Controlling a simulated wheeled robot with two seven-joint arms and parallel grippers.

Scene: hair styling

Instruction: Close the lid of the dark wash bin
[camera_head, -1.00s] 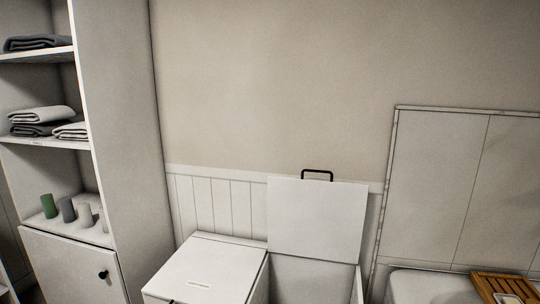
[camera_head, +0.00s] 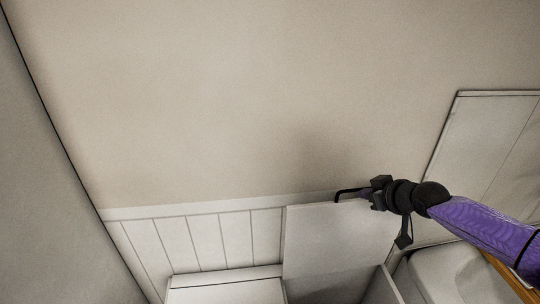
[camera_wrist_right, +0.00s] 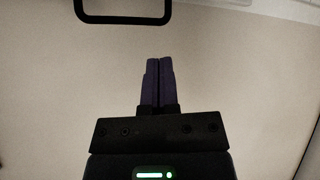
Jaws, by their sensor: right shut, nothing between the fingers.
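The open bin (camera_head: 382,288) is at the bottom of the head view, and its white lid (camera_head: 335,242) stands up against the wall. A black loop handle (camera_head: 345,193) sits on the lid's top edge. The handle also shows at the top of the right wrist view (camera_wrist_right: 122,20). My right gripper (camera_head: 374,188) overlaps the handle's right end in the head view. In the wrist view its fingers (camera_wrist_right: 160,62) are shut and empty, with a gap between the tips and the handle. I cannot tell whether any part touches it. My left gripper is not in view.
A second bin with its white lid closed (camera_head: 225,290) stands directly left of the open one. A pale tub-like basin (camera_head: 440,275) and a brown wooden piece (camera_head: 508,275) are at the right. A tall cabinet side (camera_head: 45,200) fills the left edge. The wall above is clear.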

